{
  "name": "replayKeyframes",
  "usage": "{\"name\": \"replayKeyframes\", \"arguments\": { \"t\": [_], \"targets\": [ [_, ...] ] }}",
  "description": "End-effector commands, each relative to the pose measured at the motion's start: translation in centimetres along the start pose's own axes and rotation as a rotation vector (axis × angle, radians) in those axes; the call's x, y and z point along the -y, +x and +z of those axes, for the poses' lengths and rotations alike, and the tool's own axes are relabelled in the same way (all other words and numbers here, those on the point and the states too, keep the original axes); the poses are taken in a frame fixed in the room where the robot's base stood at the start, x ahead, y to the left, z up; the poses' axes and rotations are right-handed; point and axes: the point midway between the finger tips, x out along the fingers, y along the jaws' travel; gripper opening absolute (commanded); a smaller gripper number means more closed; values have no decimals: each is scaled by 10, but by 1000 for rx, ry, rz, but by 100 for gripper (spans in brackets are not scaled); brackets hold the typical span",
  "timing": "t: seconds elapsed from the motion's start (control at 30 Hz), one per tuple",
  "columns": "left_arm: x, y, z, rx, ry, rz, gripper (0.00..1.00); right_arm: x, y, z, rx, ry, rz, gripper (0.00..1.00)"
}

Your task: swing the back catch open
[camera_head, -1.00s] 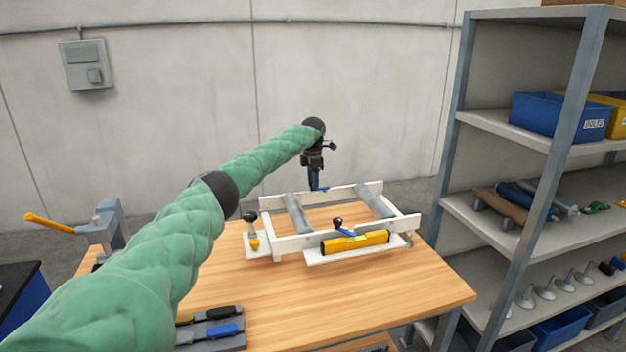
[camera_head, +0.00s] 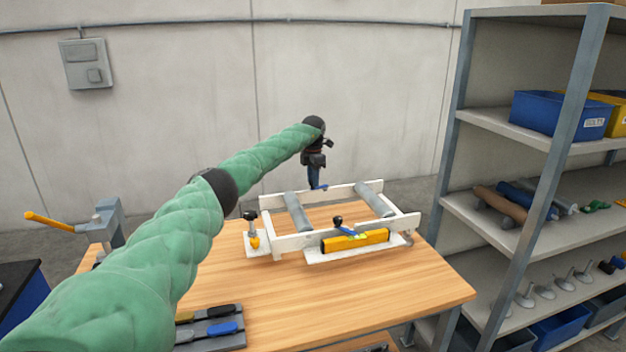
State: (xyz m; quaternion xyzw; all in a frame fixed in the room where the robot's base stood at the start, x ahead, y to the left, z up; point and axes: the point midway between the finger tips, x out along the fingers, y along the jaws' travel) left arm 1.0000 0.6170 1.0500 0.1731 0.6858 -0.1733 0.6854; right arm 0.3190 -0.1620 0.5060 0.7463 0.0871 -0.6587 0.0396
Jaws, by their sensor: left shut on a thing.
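A white frame (camera_head: 294,242) with two grey rollers (camera_head: 373,199) stands on the wooden table. My left arm, in a green sleeve, reaches over to the frame's back rail. My left gripper (camera_head: 317,184) points down there and is shut on the back catch (camera_head: 321,187), of which only a small blue bit shows at the rail. The front catch (camera_head: 350,232), blue with a black knob, sits over a yellow block on the frame's front side. My right gripper is not in view.
A knobbed clamp (camera_head: 252,228) stands at the frame's left. A tool tray (camera_head: 212,328) lies at the table's front edge. A vice-like device with an orange handle (camera_head: 50,223) is at left. A shelf rack (camera_head: 536,190) stands at right. The table's front right is clear.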

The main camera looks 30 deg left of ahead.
Motion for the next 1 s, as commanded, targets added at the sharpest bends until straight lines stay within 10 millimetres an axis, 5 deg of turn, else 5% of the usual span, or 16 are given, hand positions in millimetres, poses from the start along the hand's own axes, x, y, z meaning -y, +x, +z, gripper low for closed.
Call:
{"name": "replayKeyframes", "arguments": {
  "t": [0.6,1.0],
  "targets": [
    [-1,-2,0,2,-545,1,4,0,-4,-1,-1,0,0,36],
    [-1,-2,0,3,-730,1,4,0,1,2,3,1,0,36]
  ]
}}
